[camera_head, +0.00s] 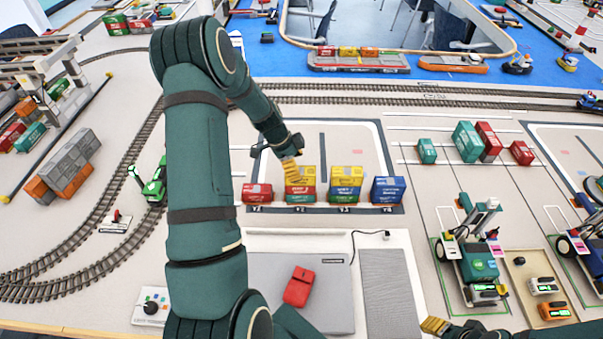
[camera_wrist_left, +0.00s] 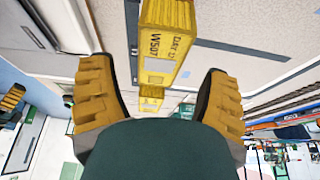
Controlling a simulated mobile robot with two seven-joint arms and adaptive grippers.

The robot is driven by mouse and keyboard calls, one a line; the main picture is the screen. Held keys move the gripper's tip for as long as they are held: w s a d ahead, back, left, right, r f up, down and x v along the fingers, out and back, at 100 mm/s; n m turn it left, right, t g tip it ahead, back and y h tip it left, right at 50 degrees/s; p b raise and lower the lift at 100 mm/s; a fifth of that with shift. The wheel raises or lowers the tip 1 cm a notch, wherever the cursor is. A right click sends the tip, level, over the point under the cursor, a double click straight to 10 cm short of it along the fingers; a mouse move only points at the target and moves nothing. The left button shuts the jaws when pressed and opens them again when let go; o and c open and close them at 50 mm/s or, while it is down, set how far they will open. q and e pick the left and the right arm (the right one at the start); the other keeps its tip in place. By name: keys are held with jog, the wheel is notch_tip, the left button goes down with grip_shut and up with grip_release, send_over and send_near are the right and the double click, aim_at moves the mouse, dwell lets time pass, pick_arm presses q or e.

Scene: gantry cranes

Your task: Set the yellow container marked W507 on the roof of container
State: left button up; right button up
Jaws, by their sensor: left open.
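The yellow container marked W507 (camera_wrist_left: 167,40) shows in the left wrist view, beyond and between my fingers and touching neither. It appears to be the yellow box (camera_head: 306,176) on top of the second stack from the left in the head view, partly hidden by my gripper. My left gripper (camera_head: 293,170) is open beside that stack's top; its two yellow fingers show wide apart in the wrist view (camera_wrist_left: 160,90). Another yellow container (camera_head: 346,174) tops the neighbouring stack. A finger of my right gripper (camera_head: 435,325) shows at the bottom edge; its opening cannot be told.
A low red container (camera_head: 257,193) stands left of the stacks and a blue one (camera_head: 388,190) right of them. Teal and red containers (camera_head: 466,141) stand farther right. A red object (camera_head: 299,286) lies on the grey panel in front. Rail tracks run behind and left.

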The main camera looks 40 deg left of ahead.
pick_arm(q)
jog(key=v, duration=0.6)
jog(key=shift+s+a+r, duration=0.15)
jog(key=shift+r, duration=0.2)
